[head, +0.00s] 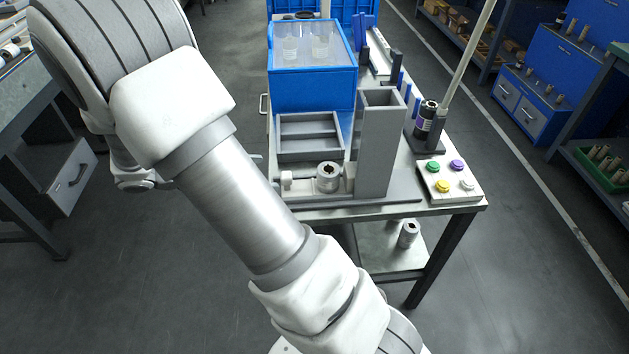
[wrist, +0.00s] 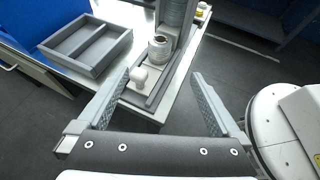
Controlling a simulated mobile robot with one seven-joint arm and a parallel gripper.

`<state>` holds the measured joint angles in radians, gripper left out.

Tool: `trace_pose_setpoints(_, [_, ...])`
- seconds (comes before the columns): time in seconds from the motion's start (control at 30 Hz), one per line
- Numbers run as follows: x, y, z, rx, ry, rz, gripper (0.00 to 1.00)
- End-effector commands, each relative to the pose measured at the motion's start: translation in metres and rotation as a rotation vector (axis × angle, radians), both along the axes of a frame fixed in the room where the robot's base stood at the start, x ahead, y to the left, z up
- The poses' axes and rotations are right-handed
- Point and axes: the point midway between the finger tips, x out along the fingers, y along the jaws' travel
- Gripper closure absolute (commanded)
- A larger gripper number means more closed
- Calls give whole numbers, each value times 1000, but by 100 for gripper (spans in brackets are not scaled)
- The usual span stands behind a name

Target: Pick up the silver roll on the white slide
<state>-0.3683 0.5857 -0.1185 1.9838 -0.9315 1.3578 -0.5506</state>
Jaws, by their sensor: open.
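The silver roll (head: 328,177) stands upright on the white slide at the front of the table, just left of a tall grey rectangular column. In the wrist view the silver roll (wrist: 160,48) stands beyond the white round knob (wrist: 140,77) of the slide. My gripper (wrist: 160,75) is open and empty, its two padded fingers spread wide. The roll and knob appear between and beyond the fingertips, apart from them. In the head view my arm crosses in front of the table and leaves at the bottom, so the gripper is out of that picture.
The tall grey column (head: 379,145) stands close beside the roll. A grey divided tray (head: 309,153) and a blue box (head: 312,90) lie behind. A button panel (head: 448,183) sits at right. Another silver roll (head: 408,234) stands on the lower shelf.

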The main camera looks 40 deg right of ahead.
Motion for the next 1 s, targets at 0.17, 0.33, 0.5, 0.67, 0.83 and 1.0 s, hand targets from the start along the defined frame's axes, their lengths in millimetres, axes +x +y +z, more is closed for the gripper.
trace_pose_setpoints(0.17, [-1,-14,-11,-9,11,6,0])
trace_pose_setpoints(0.33, [-7,-47,-28,-8,10,4,0])
trace_pose_setpoints(0.5, [-12,-79,-44,-8,9,3,0])
trace_pose_setpoints(0.67, [-16,-101,-53,-8,8,4,0])
trace_pose_setpoints(0.83, [-16,-110,-56,-7,8,7,0])
trace_pose_setpoints(1.0, [-20,-122,-63,-7,7,4,0])
